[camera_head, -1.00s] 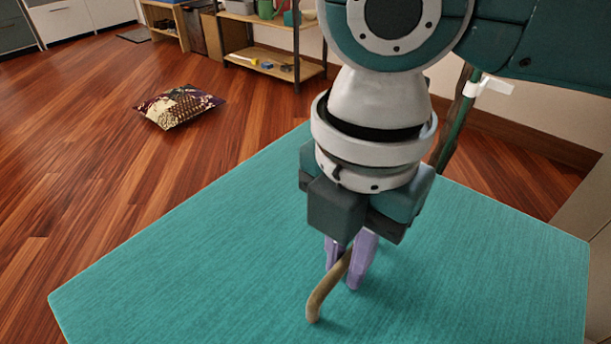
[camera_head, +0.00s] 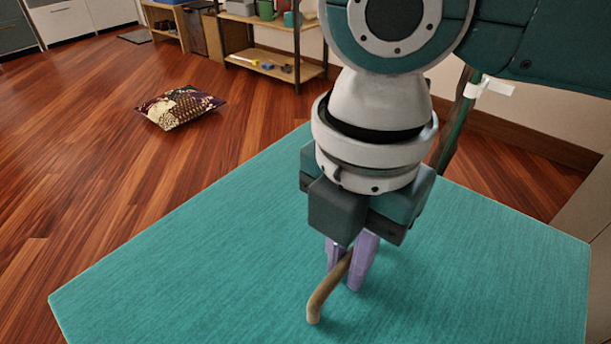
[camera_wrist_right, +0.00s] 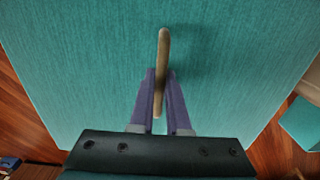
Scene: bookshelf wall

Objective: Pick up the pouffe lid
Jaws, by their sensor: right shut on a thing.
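The pouffe lid (camera_head: 220,265) is a large flat teal fabric panel that fills the lower part of the head view. A curved tan handle (camera_head: 318,302) rises from it. In the right wrist view the lid (camera_wrist_right: 90,60) spreads across most of the picture, with the handle (camera_wrist_right: 163,50) near the middle. My right gripper (camera_head: 347,282) points down over the lid, its purple fingers shut on the handle from both sides. The wrist view shows the fingers (camera_wrist_right: 160,100) flanking the handle. My left gripper is in neither view.
A patterned cushion (camera_head: 180,107) lies on the wooden floor (camera_head: 100,150) beyond the lid. A low shelf (camera_head: 272,66) with small objects stands at the back. A teal block (camera_wrist_right: 302,124) shows at the right of the wrist view.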

